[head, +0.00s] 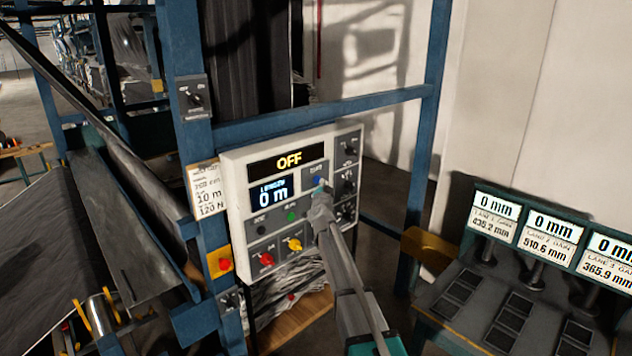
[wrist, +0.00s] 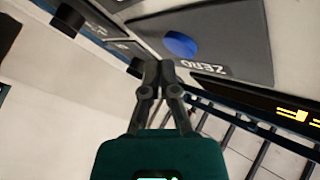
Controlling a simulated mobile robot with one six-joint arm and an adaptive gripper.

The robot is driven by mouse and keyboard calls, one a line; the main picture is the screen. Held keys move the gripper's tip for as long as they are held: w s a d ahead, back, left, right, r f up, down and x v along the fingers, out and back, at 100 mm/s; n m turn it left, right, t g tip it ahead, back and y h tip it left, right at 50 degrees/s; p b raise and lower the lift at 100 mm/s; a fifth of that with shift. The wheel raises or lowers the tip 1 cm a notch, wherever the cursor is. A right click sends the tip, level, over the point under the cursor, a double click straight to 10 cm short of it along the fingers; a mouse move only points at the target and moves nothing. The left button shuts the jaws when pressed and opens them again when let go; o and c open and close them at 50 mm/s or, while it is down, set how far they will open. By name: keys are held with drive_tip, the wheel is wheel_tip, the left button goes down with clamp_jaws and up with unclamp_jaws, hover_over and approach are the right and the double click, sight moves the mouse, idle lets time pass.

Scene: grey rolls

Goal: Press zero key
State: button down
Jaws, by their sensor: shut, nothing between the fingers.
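The zero key is a round blue button (wrist: 180,44) on a grey plate marked ZERO in the wrist view. In the head view the blue key (head: 317,181) sits right of the "0 m" display, on the white control panel (head: 236,208). My gripper (wrist: 158,64) is shut and empty, its fingertips just below and left of the key in the wrist view. In the head view my gripper (head: 321,192) is in front of the panel close to the key. I cannot tell whether the tips touch the plate.
The panel also carries a green button (head: 292,216), a red knob (head: 266,259), a yellow knob (head: 294,244) and black knobs at its right edge. Blue frame posts (head: 424,150) stand around it. A bench with several "0 mm" displays (head: 495,217) stands at right.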

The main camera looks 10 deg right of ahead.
drive_tip(key=shift+s+d, duration=0.75)
drive_tip(key=shift+s, duration=0.3)
drive_tip(key=shift+s+d, duration=0.75)
drive_tip(key=shift+s, duration=0.25)
drive_tip(key=s+a+f+n+g+y+b, duration=0.3)
drive_tip(key=s+a+f+n+g+b, duration=0.15)
drive_tip(key=s+f, duration=0.55)
drive_tip(key=s+a+f+n+g+y+b, duration=0.3)
drive_tip(key=s+f+n+g+y+b, duration=0.15)
drive_tip(key=s+f, duration=0.65)
drive_tip(key=s+d+f+g+h+b, duration=0.2)
drive_tip(key=s+f+g, duration=0.3)
drive_tip(key=s, duration=0.6)
drive_tip(key=s+d+f+g+h+b, duration=0.2)
drive_tip(key=s+d+f+g+b, duration=0.1)
drive_tip(key=s+f, duration=0.6)
drive_tip(key=shift+s+d+f+g, duration=0.25)
drive_tip(key=shift+s+d+g, duration=0.3)
drive_tip(key=shift+s+g, duration=0.7)
